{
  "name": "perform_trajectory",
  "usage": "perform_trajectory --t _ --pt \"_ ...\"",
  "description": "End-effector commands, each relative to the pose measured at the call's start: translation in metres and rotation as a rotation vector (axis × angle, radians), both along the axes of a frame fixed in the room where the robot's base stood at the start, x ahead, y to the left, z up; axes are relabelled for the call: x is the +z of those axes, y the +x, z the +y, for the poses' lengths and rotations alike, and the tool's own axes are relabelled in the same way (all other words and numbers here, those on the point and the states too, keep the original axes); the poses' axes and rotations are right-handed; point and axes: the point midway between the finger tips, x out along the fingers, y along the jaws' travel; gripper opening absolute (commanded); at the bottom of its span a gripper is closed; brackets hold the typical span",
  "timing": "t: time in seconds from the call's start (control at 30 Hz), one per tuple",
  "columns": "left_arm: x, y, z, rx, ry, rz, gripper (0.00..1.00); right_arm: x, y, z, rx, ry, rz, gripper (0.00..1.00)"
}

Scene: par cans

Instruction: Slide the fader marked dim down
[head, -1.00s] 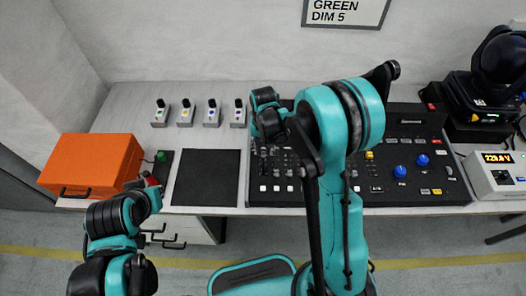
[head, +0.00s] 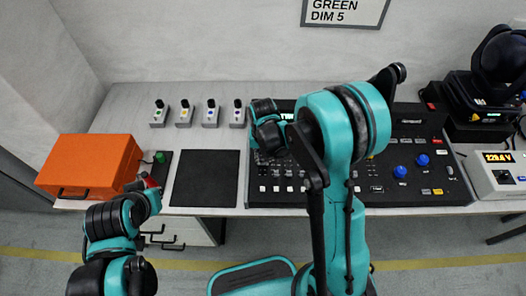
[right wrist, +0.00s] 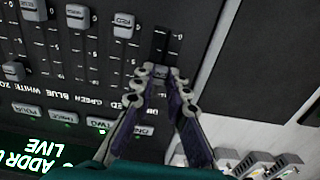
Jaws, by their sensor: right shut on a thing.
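In the right wrist view my right gripper (right wrist: 160,80) is shut on the grey cap of the dim fader (right wrist: 158,70). The partly covered label DIM shows beside the fingers. The fader's dark slot (right wrist: 160,44) runs on beyond the fingertips toward the top of the picture. The cap is mostly hidden between the fingers. In the head view my right wrist (head: 266,122) is over the left part of the black console (head: 420,195), and the fingertips are hidden. My left gripper (head: 143,186) is low at the left, and its jaws are unclear.
Other fader caps, such as the one marked red (right wrist: 124,24), stand close beside the held one. Several small switch boxes (head: 184,115) stand at the back. A black mat (head: 206,178) and an orange case (head: 90,165) lie left of the console. A wall sign (head: 345,12) reads GREEN, DIM 5.

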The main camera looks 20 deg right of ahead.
Motion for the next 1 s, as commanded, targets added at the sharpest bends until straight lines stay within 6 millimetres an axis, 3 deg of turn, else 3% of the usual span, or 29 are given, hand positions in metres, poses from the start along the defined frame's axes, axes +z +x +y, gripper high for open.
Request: perform_trajectory --t 0.1,0.2,0.57,0.6,0.67,1.0 --pt "-0.005 0.0 0.0 0.0 0.0 0.0 0.0 -0.001 -0.028 0.008 0.003 0.001 0.001 0.0" --pt "-0.006 0.0 0.0 0.0 0.0 0.0 0.0 -0.001 -0.042 0.012 0.003 0.001 0.001 0.0" --pt "-0.006 0.0 0.0 0.0 0.0 0.0 0.0 0.0 -0.049 0.014 0.001 0.002 0.003 0.0" --pt "-0.006 0.0 0.0 0.0 0.0 0.0 0.0 0.0 -0.049 0.014 0.001 0.002 0.004 0.22" --pt "-0.006 0.0 0.0 0.0 0.0 0.0 0.0 0.0 -0.049 0.014 0.001 0.002 0.004 0.36" --pt "-0.006 0.0 0.0 0.0 0.0 0.0 0.0 0.002 -0.048 0.014 0.001 0.001 0.001 0.36"
